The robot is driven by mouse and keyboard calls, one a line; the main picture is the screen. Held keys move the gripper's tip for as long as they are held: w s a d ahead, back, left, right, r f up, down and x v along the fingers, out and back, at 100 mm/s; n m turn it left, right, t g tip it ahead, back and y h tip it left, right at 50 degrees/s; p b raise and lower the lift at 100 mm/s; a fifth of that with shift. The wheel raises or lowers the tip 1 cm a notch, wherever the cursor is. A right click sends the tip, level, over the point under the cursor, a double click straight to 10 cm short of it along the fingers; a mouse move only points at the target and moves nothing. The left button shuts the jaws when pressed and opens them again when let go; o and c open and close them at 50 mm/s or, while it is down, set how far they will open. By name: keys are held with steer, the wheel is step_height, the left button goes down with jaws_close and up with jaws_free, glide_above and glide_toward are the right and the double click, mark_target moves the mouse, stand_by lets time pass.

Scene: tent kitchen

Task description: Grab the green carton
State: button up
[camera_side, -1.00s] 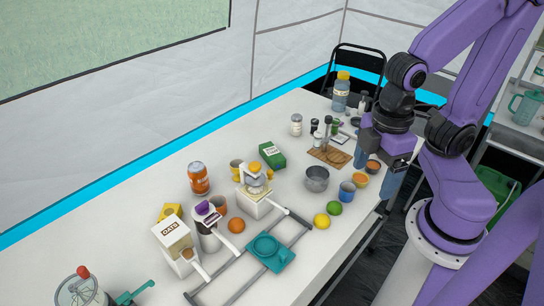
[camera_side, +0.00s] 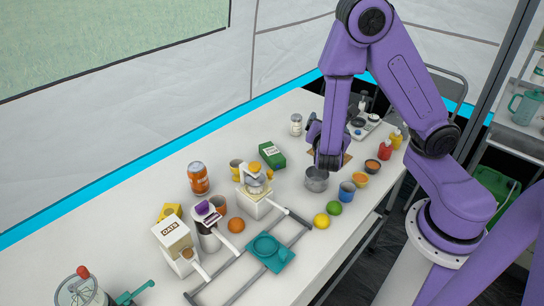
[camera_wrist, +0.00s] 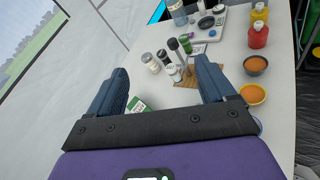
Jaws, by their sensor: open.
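The green carton (camera_side: 272,155) lies on the white table in the side view, left of my gripper, with a white label on its top. In the wrist view only a small part of the green carton (camera_wrist: 137,104) shows between the fingers, low in the picture; the gripper's crossbar hides the rest. My gripper (camera_side: 328,165) is above the table near the metal bowl, apart from the carton. In the wrist view my gripper (camera_wrist: 165,75) has its two blue fingers spread wide with nothing held.
A metal bowl (camera_side: 317,180) stands right of the carton. A white dispenser (camera_side: 254,200) and yellow cup stand close to its left and front. Shakers (camera_wrist: 160,58) and a wooden board (camera_wrist: 188,83) lie beyond. Bare table (camera_side: 225,150) lies behind the carton.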

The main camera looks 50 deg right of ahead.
steer(key=w+a+f+n+t+y, duration=0.1)
steer(key=w+f+n+t+y, duration=0.25)
steer(key=f+n, duration=0.2)
steer(key=n+t+y, duration=0.1)
steer(key=n+y, duration=0.4)
steer(key=n, duration=0.1)
glide_toward(273, 156)
steer(key=x, duration=0.4)
steer(key=d+x, duration=0.1)
steer(key=x, duration=0.1)
steer(key=shift+s+d+f, duration=0.15)
steer(key=shift+s+f, duration=0.05)
steer(key=shift+f, duration=0.1)
steer(key=shift+a+x, duration=0.2)
steer(key=shift+x, duration=2.5)
steer(key=shift+f, duration=0.1)
steer(key=c, duration=1.2)
